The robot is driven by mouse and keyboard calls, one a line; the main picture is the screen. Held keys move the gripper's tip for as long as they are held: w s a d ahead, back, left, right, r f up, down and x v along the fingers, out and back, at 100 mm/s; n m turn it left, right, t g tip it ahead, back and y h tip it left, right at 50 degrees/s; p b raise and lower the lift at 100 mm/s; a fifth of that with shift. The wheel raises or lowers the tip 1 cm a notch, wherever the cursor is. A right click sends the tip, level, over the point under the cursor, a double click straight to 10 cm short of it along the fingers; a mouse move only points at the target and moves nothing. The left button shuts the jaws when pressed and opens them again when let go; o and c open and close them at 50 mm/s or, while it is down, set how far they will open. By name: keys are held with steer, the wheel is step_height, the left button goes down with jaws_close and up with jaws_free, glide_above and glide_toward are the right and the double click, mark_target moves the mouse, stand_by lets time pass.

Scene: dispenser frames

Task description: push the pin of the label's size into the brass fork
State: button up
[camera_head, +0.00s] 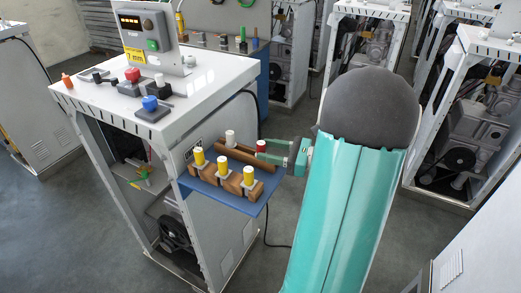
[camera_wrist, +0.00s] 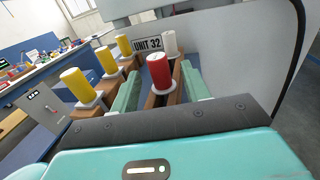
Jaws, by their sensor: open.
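My gripper (camera_head: 268,153) is open at the right end of the blue shelf on the cabinet's side. In the wrist view its two green fingers (camera_wrist: 160,84) stand on either side of a red-capped pin (camera_wrist: 159,72). I cannot tell whether they touch it. A white-capped pin (camera_wrist: 169,42) stands behind it in the same brown rack (camera_head: 244,157). Three yellow-capped pins (camera_head: 221,164) stand in a nearer row of brown blocks. A yellow label (camera_head: 134,56) on the cabinet top ends in "mm"; its number is too small to read surely. I cannot make out the brass fork.
The white cabinet (camera_head: 215,78) carries a control box (camera_head: 150,35), a red button (camera_head: 132,76) and a blue knob (camera_head: 151,104) on top. Its front is open. The blue shelf (camera_head: 243,206) sticks out over clear floor. Other open machine frames (camera_head: 465,110) stand behind and right.

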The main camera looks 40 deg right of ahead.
mark_target(261, 143)
steer(key=x, duration=0.3)
steer(key=shift+s, duration=0.1)
jaws_close()
steer(key=shift+r, duration=0.2)
steer(key=shift+r, duration=0.65)
steer(key=s+a+r, duration=0.6)
steer(key=a+r, duration=0.5)
steer(key=a, duration=0.1)
steer(key=shift+s+r, duration=0.2)
steer(key=shift+s, duration=0.2)
